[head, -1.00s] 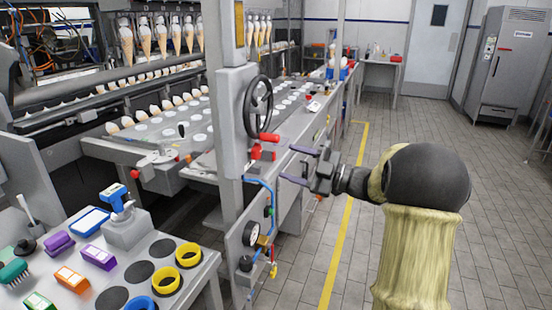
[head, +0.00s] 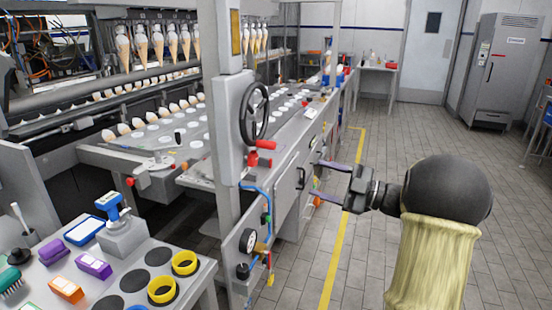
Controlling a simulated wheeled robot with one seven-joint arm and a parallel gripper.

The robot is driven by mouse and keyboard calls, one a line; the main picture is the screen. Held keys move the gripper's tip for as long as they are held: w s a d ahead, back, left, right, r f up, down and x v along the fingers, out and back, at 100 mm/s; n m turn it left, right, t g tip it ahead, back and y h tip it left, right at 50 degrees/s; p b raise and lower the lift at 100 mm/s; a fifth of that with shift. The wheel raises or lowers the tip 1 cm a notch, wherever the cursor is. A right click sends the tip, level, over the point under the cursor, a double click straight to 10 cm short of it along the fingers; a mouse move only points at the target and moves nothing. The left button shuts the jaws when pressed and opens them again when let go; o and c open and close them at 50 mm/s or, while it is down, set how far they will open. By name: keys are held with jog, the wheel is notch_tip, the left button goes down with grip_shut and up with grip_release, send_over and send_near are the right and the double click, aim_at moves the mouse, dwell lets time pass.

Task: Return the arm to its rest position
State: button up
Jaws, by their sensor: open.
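My gripper (head: 318,178) is at the end of my arm, right of the machine's side panel, above the tiled floor. Its two dark fingers point left and are spread apart. Nothing shows between them. My arm, with a black rounded joint and a yellowish sleeve, fills the lower right of the head view. I cannot tell exactly how far the fingertips are from the machine's side.
The ice cream cone machine (head: 195,145) stands at the left, with a handwheel (head: 254,112) and a gauge (head: 248,240). A bench (head: 195,250) with yellow rings and coloured blocks is in front. Open floor (head: 400,140) lies at the right, with a tall grey cabinet (head: 502,70) behind.

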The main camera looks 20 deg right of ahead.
jog(key=shift+w+a, duration=0.1)
jog(key=w+a+f+m+t+h, duration=0.2)
jog(key=w+a+m+t+h, duration=0.15)
jog(key=w+m+h, duration=0.3)
notch_tip(320, 180, down, 5)
jog(key=s+m+h, duration=0.2)
jog(key=m+h, duration=0.5)
jog(key=s+a+f+m+g+h, duration=0.1)
jog(key=s+a+f+m+g, duration=0.2)
jog(key=s+a+f+g, duration=0.55)
jog(key=s+a+f+m+g+h, duration=0.1)
jog(key=s+a+f+m+g, duration=0.15)
jog(key=s+f, duration=0.75)
jog(key=s+r+p, duration=0.2)
jog(key=r+p, duration=0.8)
jog(key=r, duration=0.2)
jog(key=s+r+m+g+p, duration=0.1)
jog(key=s+r+p, duration=0.2)
jog(key=r+p, duration=0.8)
notch_tip(320, 180, up, 2)
jog(key=shift+s+d+r, duration=0.2)
jog(key=shift+d+r, duration=0.05)
jog(key=shift+d, duration=0.1)
